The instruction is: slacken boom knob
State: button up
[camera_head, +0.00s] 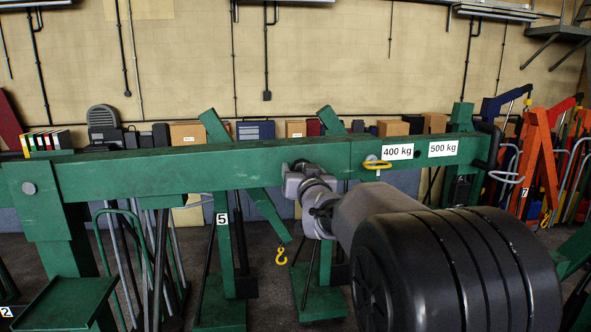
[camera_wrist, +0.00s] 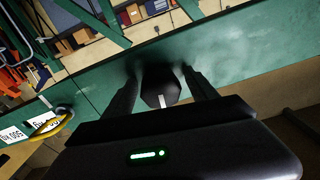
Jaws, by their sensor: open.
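The green boom (camera_head: 200,170) runs across the head view, and its face (camera_wrist: 230,50) fills much of the wrist view. A dark knob (camera_wrist: 159,88) with a pale mark sits on this face. My gripper (camera_wrist: 163,84) is open, with one dark finger on each side of the knob. I cannot tell whether the fingers touch it. In the head view my gripper (camera_head: 297,168) is at the boom, left of the yellow pin ring; my own arm partly covers that spot, and I cannot make out the knob there.
A yellow ring (camera_head: 376,163) hangs on the boom beside the 400 kg label (camera_head: 398,152) and 500 kg label (camera_head: 443,148). A yellow hook (camera_head: 281,256) hangs below. Green stands marked 5 (camera_head: 222,218) and an orange frame (camera_head: 535,165) stand behind.

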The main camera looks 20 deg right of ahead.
jog(key=shift+s, duration=0.15)
jog(key=shift+c, duration=1.1)
jog(key=c, duration=1.2)
jog(key=shift+o, duration=0.3)
